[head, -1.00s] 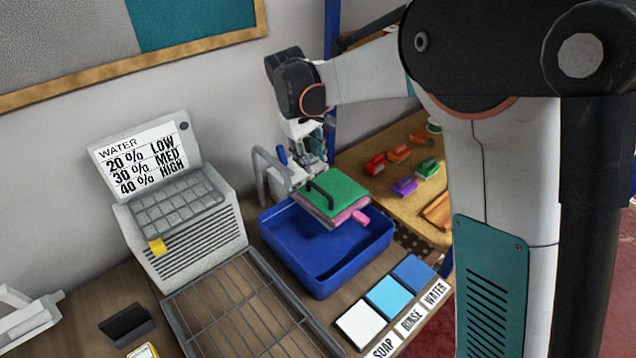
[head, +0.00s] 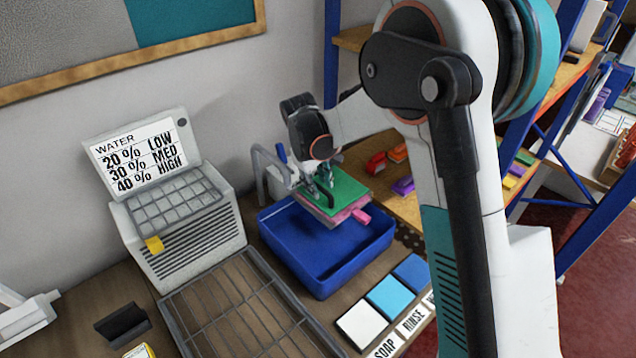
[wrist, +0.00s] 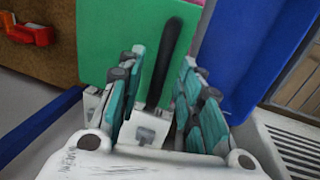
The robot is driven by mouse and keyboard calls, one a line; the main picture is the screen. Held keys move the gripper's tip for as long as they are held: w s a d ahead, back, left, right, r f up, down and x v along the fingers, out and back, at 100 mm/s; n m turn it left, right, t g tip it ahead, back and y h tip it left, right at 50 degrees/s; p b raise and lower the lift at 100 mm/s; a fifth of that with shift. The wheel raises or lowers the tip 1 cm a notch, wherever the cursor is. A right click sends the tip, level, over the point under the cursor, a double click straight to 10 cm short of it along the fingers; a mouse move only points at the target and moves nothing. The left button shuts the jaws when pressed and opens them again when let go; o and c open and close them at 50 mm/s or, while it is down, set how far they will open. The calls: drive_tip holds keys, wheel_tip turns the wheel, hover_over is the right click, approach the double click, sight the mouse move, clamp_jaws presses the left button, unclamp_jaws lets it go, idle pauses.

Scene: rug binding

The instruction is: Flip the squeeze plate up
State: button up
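The squeeze plate is a flat green plate (head: 349,188) with a black bar handle, and lies flat over the blue tub (head: 318,280). A pink piece (head: 361,216) sticks out from under it. In the wrist view the green plate (wrist: 112,35) fills the upper middle and the black handle (wrist: 167,55) runs up between my teal fingers. My gripper (wrist: 160,75) is open, with one finger on each side of the handle and gaps visible. In the head view my gripper (head: 325,180) is low over the plate's back left part, hiding some of the handle.
A grey machine with a WATER sign (head: 140,160) and a wire rack (head: 235,310) stand left of the tub. Blue and white pads (head: 388,297) lie in front right. A grey bent pipe (head: 262,165) and blue lever (head: 281,152) stand close behind my gripper.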

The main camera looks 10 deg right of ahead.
drive_tip(key=shift+c, duration=0.5)
clamp_jaws()
